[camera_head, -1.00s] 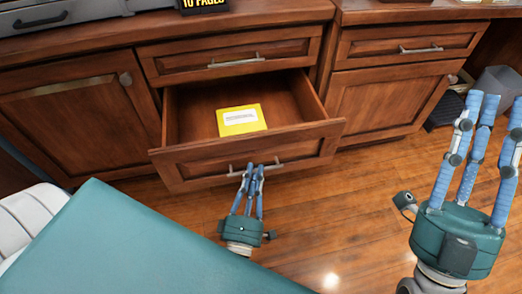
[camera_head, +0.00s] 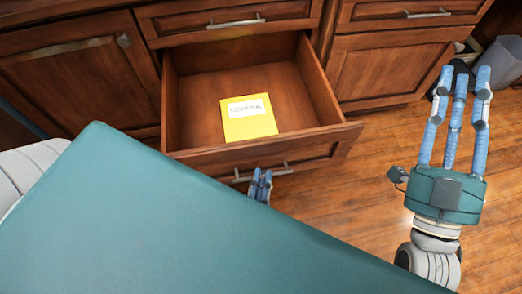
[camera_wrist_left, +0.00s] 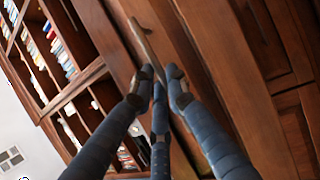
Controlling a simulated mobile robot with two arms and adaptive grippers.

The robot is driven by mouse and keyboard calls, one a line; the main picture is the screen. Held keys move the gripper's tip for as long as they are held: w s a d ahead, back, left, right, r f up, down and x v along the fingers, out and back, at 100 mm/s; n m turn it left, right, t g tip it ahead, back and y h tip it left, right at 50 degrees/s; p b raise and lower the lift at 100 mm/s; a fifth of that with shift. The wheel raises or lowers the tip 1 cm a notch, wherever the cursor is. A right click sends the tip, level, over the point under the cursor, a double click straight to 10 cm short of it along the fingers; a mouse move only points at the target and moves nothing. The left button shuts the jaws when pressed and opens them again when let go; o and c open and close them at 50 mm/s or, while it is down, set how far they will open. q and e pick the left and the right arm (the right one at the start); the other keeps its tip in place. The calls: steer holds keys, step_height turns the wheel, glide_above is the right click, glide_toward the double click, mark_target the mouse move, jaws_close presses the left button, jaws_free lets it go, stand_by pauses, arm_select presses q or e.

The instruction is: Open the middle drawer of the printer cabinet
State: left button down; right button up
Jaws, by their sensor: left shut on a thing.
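The middle drawer (camera_head: 250,155) of the wooden cabinet (camera_head: 75,70) stands pulled out, with its inside showing. A yellow booklet with a white label (camera_head: 248,117) lies on its floor. My left gripper (camera_head: 261,177) is at the drawer's bar handle (camera_head: 284,171) and shut on it; my teal arm hides most of the gripper's body in the head view. In the left wrist view the blue fingers (camera_wrist_left: 160,80) close around the lower end of the handle (camera_wrist_left: 142,38). My right gripper (camera_head: 456,85) is spread open and empty, right of the drawer.
A closed upper drawer (camera_head: 234,18) is above the open one. Another cabinet section (camera_head: 400,65) with a closed drawer and door stands to the right. A grey bin (camera_head: 500,60) is at the far right. Wood floor (camera_head: 345,205) is clear in front. Bookshelves (camera_wrist_left: 60,50) show in the wrist view.

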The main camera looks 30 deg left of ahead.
arm_select(q)
steer(key=shift+a, duration=0.1)
steer(key=c, duration=1.7)
jaws_free()
